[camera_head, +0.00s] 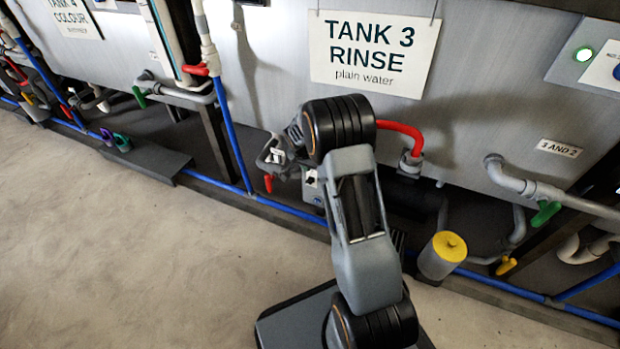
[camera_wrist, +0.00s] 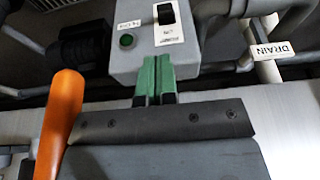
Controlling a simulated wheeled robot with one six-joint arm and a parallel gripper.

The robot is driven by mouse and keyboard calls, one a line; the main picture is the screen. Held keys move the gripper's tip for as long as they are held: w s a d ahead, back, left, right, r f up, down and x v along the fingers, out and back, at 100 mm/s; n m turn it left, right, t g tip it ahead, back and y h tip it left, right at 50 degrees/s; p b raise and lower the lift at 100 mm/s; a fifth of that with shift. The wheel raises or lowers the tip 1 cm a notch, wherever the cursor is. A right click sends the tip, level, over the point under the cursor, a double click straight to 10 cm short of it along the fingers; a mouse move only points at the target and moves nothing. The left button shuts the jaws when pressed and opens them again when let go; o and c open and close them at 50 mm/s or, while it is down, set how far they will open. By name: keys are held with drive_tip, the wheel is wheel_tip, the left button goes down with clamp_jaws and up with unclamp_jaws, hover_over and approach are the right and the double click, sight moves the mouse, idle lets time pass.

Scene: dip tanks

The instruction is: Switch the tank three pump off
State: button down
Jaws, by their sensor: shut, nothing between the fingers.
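Tank three (camera_head: 460,120) carries a hanging sign reading TANK 3 RINSE, plain water (camera_head: 372,50). Below it, beside my arm, a grey pump switch box (camera_head: 313,190) is partly hidden in the head view. In the wrist view the switch box (camera_wrist: 195,60) has a black rocker switch (camera_wrist: 166,14) on a white plate and a dark green round button or lamp (camera_wrist: 127,41). I cannot tell the rocker's position. My gripper (camera_wrist: 155,62) is shut and empty, its green fingertips overlapping the box's near edge, below the rocker. Contact is unclear.
An orange handle (camera_wrist: 62,115) stands close to the left of my gripper. Pipes and a DRAIN label (camera_wrist: 270,49) lie right of the box. A yellow-topped cylinder (camera_head: 442,255) stands right of my arm. A blue pipe (camera_head: 232,140) runs along the tanks. Floor at left (camera_head: 110,260) is clear.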

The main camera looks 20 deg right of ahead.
sight(311, 181)
drive_tip(key=shift+f, duration=0.1)
drive_tip(key=b+x, duration=0.4)
drive_tip(key=x, duration=0.5)
drive_tip(key=shift+w+f+b, duration=0.15)
drive_tip(key=shift+f+b, duration=0.15)
drive_tip(key=shift+f, duration=0.05)
idle(0.3)
